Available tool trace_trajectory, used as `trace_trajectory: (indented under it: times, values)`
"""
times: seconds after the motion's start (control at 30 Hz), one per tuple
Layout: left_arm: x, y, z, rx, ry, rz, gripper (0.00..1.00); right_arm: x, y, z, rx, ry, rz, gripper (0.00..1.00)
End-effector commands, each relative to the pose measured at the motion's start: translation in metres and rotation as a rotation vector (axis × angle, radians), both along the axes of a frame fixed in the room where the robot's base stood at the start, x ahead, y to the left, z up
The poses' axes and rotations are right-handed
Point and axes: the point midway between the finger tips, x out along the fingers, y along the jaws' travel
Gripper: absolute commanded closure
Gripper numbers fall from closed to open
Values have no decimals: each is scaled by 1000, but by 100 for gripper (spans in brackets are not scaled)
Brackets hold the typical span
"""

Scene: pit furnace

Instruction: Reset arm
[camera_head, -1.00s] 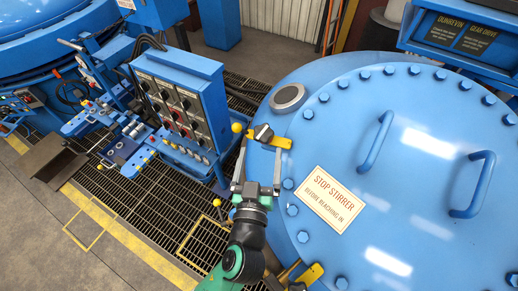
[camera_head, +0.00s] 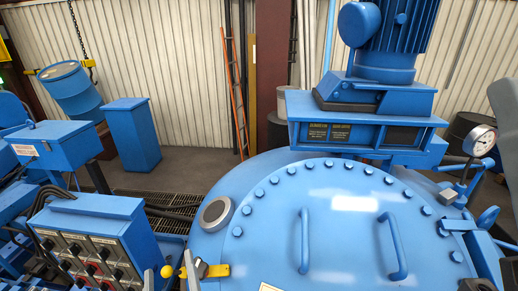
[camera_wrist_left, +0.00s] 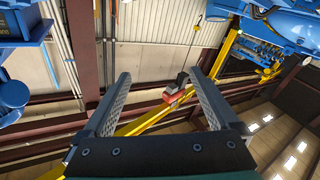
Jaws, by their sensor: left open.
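My left gripper (camera_wrist_left: 158,76) is open in the left wrist view, its two grey fingers wide apart with nothing between them. The rest of the left arm is cut off below the frame. My right gripper is not in view.
The big blue bolted lid (camera_head: 345,225) with two handles fills the lower right. A motor drive (camera_head: 385,45) stands behind it, a pressure gauge (camera_head: 480,141) at right. A switch panel (camera_head: 88,250) stands at lower left. A red-and-black device (camera_wrist_left: 178,88) hangs in the wrist view background.

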Motion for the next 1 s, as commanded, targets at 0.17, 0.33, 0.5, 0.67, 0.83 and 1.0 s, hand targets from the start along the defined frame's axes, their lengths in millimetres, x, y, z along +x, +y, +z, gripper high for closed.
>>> trace_trajectory:
  times: [0.17, 0.33, 0.5, 0.67, 0.83, 1.0]
  values:
    - [9, 49, 166, -158, -283, -21, 6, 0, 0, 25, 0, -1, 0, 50]
    - [-27, 62, 311, -89, -526, -157, 6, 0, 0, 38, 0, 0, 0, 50]
    - [-89, 21, 398, 178, -708, -333, 6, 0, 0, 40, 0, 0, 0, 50]
    - [-99, -4, 401, 383, -699, -354, 6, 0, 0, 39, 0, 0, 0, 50]
    - [-98, -3, 401, 418, -688, -333, 6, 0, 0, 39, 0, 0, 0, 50]
    - [-98, -3, 400, 416, -687, -333, 6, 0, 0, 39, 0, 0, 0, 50]
